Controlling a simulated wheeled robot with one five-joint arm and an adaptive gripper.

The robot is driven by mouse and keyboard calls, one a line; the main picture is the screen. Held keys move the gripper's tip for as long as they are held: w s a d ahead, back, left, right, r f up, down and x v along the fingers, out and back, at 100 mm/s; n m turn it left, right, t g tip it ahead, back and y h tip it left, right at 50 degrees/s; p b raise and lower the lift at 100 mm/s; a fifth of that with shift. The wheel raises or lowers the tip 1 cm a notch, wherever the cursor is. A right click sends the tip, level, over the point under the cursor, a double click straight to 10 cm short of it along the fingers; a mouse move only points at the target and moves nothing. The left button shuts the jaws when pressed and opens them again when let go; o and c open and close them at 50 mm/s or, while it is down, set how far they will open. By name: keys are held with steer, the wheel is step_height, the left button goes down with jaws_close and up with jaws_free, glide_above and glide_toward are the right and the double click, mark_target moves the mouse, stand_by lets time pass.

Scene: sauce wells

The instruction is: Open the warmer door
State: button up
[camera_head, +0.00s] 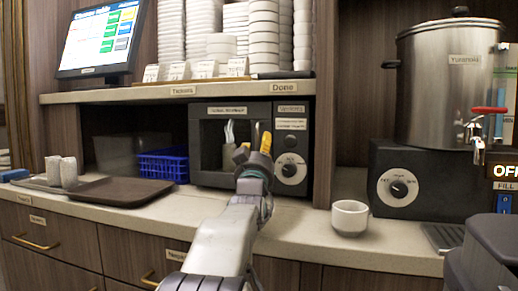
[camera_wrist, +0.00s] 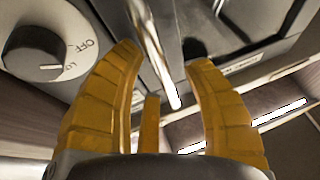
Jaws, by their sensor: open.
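The warmer (camera_head: 212,178) is a dark box under the shelf, with a windowed door on its left and a knob (camera_head: 291,170) on its right panel. The door appears shut in the head view. My gripper (camera_head: 252,143) is in front of the door's right side and hides part of it. In the wrist view, my gripper (camera_wrist: 165,62) has its two yellow fingers spread. A bright metal bar handle (camera_wrist: 152,45) runs between the fingers; I cannot tell whether either finger touches it. The knob also shows in the wrist view (camera_wrist: 34,50).
A white cup (camera_head: 350,218) stands on the counter to the right, near a large metal urn (camera_head: 440,95). A brown tray (camera_head: 125,192) and a blue basket (camera_head: 163,166) lie to the left. The counter just before the warmer holds only my arm.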

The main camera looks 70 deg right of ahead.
jaws_close()
stand_by(0.4)
steer(key=shift+w, duration=0.15)
